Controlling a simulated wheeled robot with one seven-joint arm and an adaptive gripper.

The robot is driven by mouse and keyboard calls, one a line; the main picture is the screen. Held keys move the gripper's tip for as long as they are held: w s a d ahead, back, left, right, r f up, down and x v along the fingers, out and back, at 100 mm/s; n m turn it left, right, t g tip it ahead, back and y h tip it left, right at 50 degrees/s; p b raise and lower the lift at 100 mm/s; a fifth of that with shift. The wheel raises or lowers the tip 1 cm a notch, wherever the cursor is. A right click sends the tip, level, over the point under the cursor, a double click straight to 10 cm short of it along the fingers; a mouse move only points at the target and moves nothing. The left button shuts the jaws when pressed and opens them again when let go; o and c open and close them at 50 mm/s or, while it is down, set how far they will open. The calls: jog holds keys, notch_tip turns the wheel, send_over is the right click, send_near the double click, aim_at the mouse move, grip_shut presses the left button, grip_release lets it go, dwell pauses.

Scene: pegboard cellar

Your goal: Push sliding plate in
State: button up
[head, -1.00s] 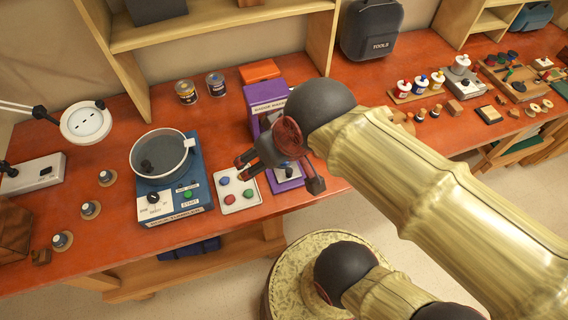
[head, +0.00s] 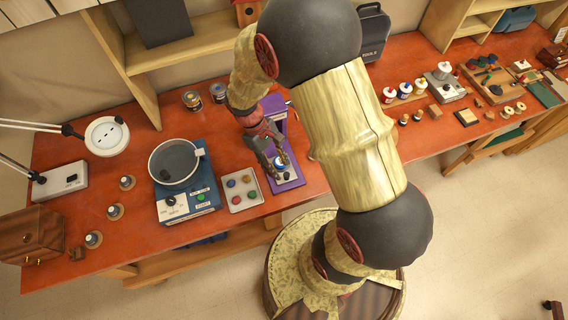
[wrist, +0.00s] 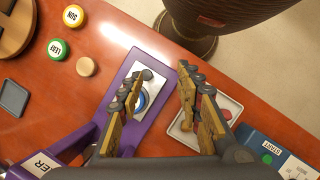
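The purple badge maker (head: 271,104) stands on the orange bench, left of centre in the head view, partly hidden by my arm. Its sliding plate (head: 290,174) is silver, with a blue round die (wrist: 141,100) and a small grey knob (wrist: 147,74). In the wrist view the plate (wrist: 155,86) lies out on the purple base, in front of the press body. My gripper (head: 281,168) points down over the plate. In the wrist view its fingers (wrist: 162,74) are apart and empty, the left one overlapping the plate and die. Whether it touches the plate I cannot tell.
A white tray of coloured buttons (head: 232,205) lies just left of the badge maker. Left of that stands a blue melting unit with a grey pot (head: 180,184). Glue bottles (head: 405,91) stand farther right. The bench's front edge is close to the plate.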

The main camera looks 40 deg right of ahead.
aim_at(286, 174)
jog(key=shift+w+d+f+n+h, duration=0.1)
jog(key=shift+d+f+n, duration=0.35)
jog(key=shift+f, duration=0.9)
jog(key=shift+d+f+n+h, duration=0.1)
jog(key=shift+d+f+n, duration=0.3)
jog(key=shift+f, duration=1)
jog(key=shift+w+d+f+n+h, duration=0.1)
jog(key=shift+d+f+n, duration=0.15)
jog(key=shift+d+f, duration=0.75)
jog(key=shift+a+f, duration=0.35)
jog(key=shift+a, duration=0.05)
jog(key=shift+c, duration=1.3)
grip_shut()
